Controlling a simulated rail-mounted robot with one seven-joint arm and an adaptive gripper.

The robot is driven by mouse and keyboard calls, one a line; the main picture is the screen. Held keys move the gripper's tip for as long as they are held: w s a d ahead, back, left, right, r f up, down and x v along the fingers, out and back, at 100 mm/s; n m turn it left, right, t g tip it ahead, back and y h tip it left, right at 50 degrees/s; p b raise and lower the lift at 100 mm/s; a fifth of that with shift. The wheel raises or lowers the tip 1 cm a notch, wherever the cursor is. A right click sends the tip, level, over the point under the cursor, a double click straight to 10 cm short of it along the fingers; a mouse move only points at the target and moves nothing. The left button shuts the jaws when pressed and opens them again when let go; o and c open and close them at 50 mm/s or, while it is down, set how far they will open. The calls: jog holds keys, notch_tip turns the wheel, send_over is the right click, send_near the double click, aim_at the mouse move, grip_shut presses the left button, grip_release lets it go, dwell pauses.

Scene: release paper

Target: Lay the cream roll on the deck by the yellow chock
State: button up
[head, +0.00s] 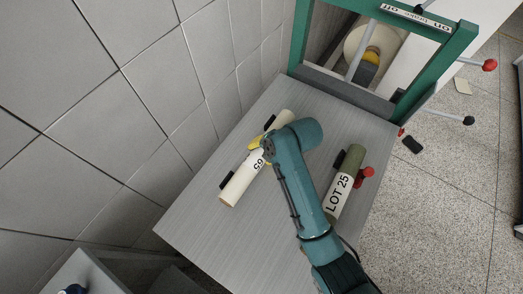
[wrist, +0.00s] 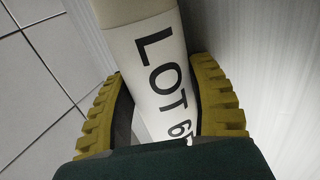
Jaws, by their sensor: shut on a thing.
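The cream roll (head: 239,184) lies lengthwise along the left side of the grey deck (head: 268,225). I cannot tell whether it rests on the deck or is held just above it. In the wrist view the roll (wrist: 150,65), with a white "LOT 6" label whose last digit is partly hidden, runs between the two yellow ridged fingers of my gripper (wrist: 165,100). My gripper (head: 262,151) is shut on it around its middle. Yellow parts show on both sides of the roll in the head view; I cannot tell the yellow chock from my fingers there.
Black blocks (head: 226,182) stand along the cream roll's left side. An olive roll (head: 352,160) labelled "LOT 25" lies on the right beside a red chock (head: 366,172). A green frame (head: 437,75) stands at the deck's far edge. A tiled wall (head: 160,90) borders the left.

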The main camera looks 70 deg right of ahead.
jog(key=shift+f, duration=0.3)
jog(key=o, duration=1.3)
jog(key=shift+w, duration=0.15)
jog(key=shift+f, duration=0.3)
jog(key=v, duration=1.3)
jog(key=shift+w+d, duration=0.15)
jog(key=shift+w, duration=0.15)
